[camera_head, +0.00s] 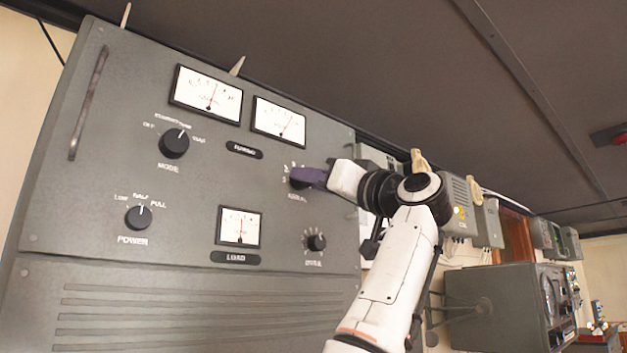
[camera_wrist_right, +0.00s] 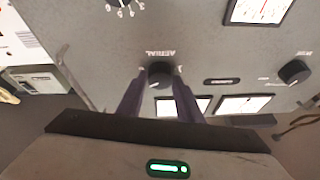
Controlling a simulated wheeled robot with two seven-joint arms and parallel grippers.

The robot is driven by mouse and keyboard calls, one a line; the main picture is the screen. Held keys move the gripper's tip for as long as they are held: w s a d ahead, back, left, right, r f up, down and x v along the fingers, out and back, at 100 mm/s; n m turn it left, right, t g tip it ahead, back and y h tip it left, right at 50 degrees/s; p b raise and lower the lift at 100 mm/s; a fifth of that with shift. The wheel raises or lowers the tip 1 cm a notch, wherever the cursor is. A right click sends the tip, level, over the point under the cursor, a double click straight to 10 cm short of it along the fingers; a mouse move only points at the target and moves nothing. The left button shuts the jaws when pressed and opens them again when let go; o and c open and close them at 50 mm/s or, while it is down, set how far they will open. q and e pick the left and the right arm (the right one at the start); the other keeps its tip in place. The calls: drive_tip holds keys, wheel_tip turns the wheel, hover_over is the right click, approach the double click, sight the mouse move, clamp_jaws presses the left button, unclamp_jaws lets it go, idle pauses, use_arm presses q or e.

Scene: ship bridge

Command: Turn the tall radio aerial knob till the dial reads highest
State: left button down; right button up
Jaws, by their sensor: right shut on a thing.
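The tall grey radio cabinet (camera_head: 110,220) fills the left of the head view. Its dark aerial knob (camera_head: 295,184) is partly hidden by my right gripper (camera_head: 310,178), whose purple fingers reach it from the right. In the wrist view the aerial knob (camera_wrist_right: 159,72) sits between the two fingertips of my right gripper (camera_wrist_right: 160,90), which is shut on it. Two white dials, a left one (camera_head: 203,99) and a right one (camera_head: 276,126), sit above. Both needles stand near upright, leaning slightly right. The load dial (camera_head: 240,231) needle is near the middle. My left gripper is out of view.
The mode knob (camera_head: 174,144), the power knob (camera_head: 138,217) and another knob (camera_head: 316,242) below the aerial knob stick out from the panel. A vertical handle (camera_head: 88,105) is at its left. Grey equipment boxes (camera_head: 510,305) stand at the right.

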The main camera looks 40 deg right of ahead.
drive_tip(key=shift+m, duration=0.4)
drive_tip(key=shift+a+r+m+g+h, duration=0.15)
drive_tip(key=shift+m+h, duration=0.8)
drive_tip(key=shift+m, duration=0.75)
drive_tip(key=shift+a+f+m+g+h, duration=0.1)
drive_tip(key=shift+m+h, duration=0.9)
drive_tip(key=shift+m, duration=0.7)
drive_tip(key=shift+a+r+m+g+h, duration=0.15)
drive_tip(key=shift+m+h, duration=0.8)
drive_tip(key=shift+m, duration=0.75)
drive_tip(key=shift+f, duration=0.1)
drive_tip(key=o, duration=1)
drive_tip(key=shift+s, duration=0.1)
drive_tip(key=shift+o, duration=0.2)
